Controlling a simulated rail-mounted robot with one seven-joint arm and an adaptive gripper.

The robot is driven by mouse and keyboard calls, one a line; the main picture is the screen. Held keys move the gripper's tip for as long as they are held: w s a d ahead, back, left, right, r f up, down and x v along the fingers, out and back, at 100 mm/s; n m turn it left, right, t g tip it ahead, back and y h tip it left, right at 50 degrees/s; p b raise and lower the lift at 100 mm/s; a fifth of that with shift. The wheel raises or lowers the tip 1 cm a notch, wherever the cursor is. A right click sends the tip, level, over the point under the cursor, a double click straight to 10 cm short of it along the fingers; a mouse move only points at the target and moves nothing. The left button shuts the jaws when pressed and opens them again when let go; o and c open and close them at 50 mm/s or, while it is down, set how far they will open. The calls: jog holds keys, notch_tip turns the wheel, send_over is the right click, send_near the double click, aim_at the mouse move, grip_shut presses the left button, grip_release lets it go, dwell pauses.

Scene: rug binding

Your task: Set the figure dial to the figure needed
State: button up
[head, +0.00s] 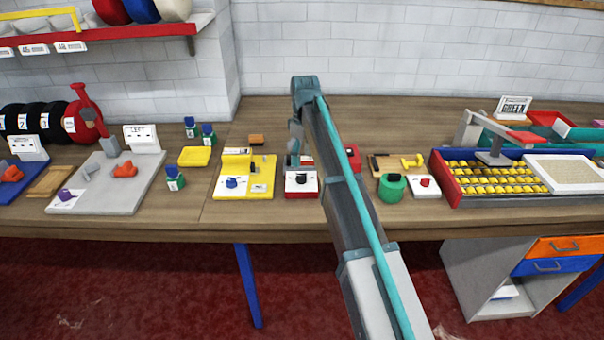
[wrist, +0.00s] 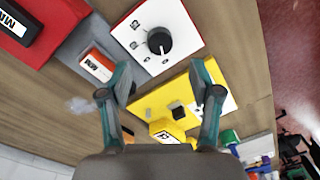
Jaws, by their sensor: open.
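A white dial plate on a red base (head: 301,184) stands on the table near the middle, with a black knob (head: 300,179). In the wrist view the black knob (wrist: 159,41) has a white pointer line and small printed marks around it, too small to read. To its left in the head view is a yellow unit (head: 262,175) with a white plate and a blue knob (head: 232,183). Which one is the figure dial I cannot tell. My gripper (wrist: 161,82) is open and empty, above the gap between the two units. One finger partly hides the yellow unit (wrist: 150,105).
An orange-and-white labelled block (wrist: 97,65) lies beside the red unit. A green round piece (head: 392,187) and a white plate with a red knob (head: 427,184) stand to the right. A bead tray (head: 455,190) is farther right. Bare table lies in front.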

aim_at(302, 176)
notch_tip(302, 176, down, 7)
jog(key=shift+s+a+f+p, duration=0.1)
jog(key=shift+s+f+p, duration=0.1)
jog(key=shift+p, duration=0.45)
jog(key=c, duration=1.1)
jog(key=shift+c, duration=0.2)
jog(key=shift+m, duration=0.4)
jog(key=m, duration=0.3)
jog(key=shift+m+p, duration=0.3)
jog(key=shift+m, duration=2.2)
